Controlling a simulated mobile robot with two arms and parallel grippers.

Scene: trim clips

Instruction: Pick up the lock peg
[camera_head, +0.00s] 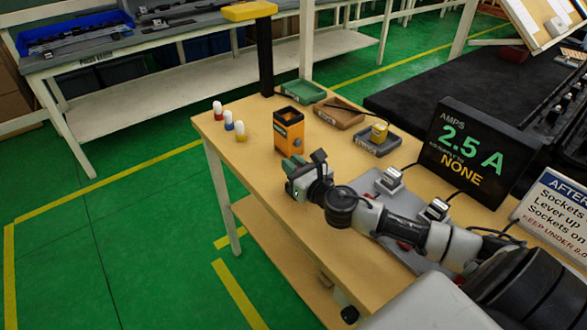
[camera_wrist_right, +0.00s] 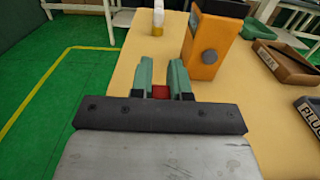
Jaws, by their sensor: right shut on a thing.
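My right gripper (camera_head: 297,168) is over the table's front left part, just in front of the orange box. In the right wrist view its green fingers (camera_wrist_right: 160,78) are shut on a small red piece (camera_wrist_right: 160,91), which I take to be the lock peg. Most of that piece is hidden between the fingers and behind the dark gripper body, and I cannot make it out in the head view. My left gripper is not in view.
An orange box (camera_head: 288,135) stands just beyond the right gripper. Several trays, including a green one (camera_head: 303,92), line the back. White-topped bottles (camera_head: 228,121) stand at the left edge. A grey plate (camera_head: 375,184) and dark display (camera_head: 464,155) are to the right.

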